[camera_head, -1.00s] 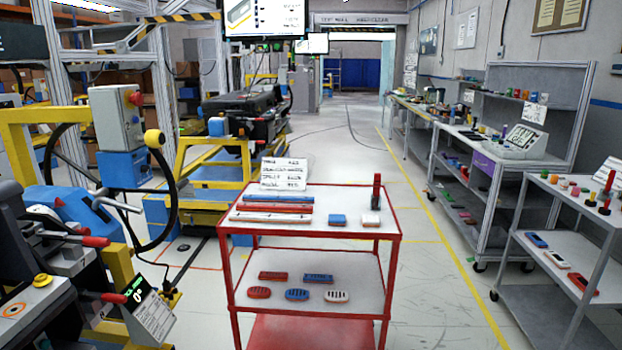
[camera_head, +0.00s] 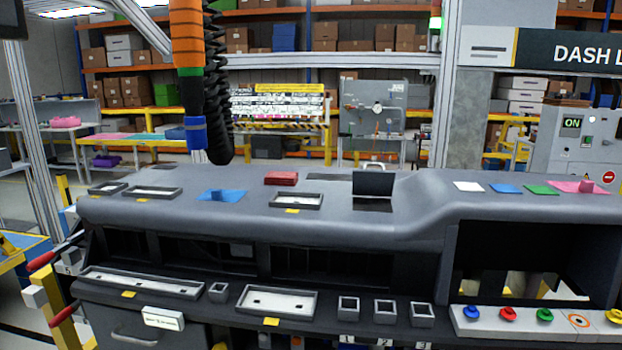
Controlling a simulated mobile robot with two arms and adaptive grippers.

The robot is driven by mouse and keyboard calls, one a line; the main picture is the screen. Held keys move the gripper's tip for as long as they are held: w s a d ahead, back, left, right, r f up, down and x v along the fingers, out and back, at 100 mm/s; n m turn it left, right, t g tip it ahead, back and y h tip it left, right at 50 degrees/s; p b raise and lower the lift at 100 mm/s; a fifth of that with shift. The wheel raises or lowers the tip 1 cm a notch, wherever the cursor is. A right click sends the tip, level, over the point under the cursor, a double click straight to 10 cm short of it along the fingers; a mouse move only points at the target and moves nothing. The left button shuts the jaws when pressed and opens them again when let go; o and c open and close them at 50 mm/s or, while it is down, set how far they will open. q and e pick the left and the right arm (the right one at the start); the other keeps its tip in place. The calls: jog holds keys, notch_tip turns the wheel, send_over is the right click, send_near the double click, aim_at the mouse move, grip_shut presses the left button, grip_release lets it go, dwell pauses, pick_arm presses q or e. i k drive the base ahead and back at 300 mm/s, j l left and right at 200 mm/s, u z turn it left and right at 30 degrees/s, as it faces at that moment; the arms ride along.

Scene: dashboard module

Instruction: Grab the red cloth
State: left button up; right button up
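A small dark red folded stack (camera_head: 281,178), which looks like the red cloth, lies on top of the grey dashboard module (camera_head: 340,228), near its back edge and left of the middle. It is small in the picture, so I cannot be sure of its material. Neither of my grippers shows in the head view.
A blue cloth (camera_head: 221,196) and a pink cloth (camera_head: 580,187) also lie on the dashboard top. White, blue and green squares (camera_head: 542,189) lie at its right. Shallow trays (camera_head: 297,201) and a black upright panel (camera_head: 373,184) stand near the red stack. A thick hose (camera_head: 190,80) hangs above.

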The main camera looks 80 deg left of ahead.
aim_at(279, 178)
jog(key=u, duration=2.9)
